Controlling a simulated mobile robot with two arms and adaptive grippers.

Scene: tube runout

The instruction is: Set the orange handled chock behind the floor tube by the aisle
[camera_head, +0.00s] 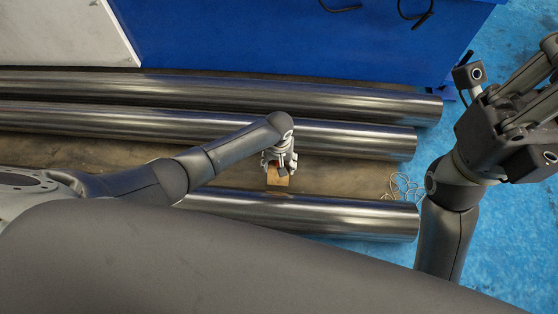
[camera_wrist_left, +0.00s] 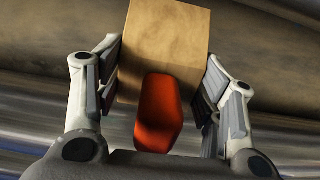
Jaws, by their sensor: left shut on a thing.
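The chock is a tan wooden block (camera_head: 278,179) with an orange handle (camera_wrist_left: 159,112). My left gripper (camera_head: 280,166) is shut on the chock, with a finger on either side of it in the left wrist view. The chock is in the gap between the front tube (camera_head: 330,213) and the middle tube (camera_head: 370,138), close behind the front one. I cannot tell whether it touches the floor or the tube. My right gripper (camera_head: 512,115) is raised at the right, away from the chock; its fingertips are not clearly shown.
A back tube (camera_head: 300,96) lies parallel behind the middle one. A blue panel (camera_head: 300,40) stands behind the tubes. A tangle of thin wire (camera_head: 402,187) lies near the front tube's right end. Blue floor (camera_head: 500,240) is open at the right.

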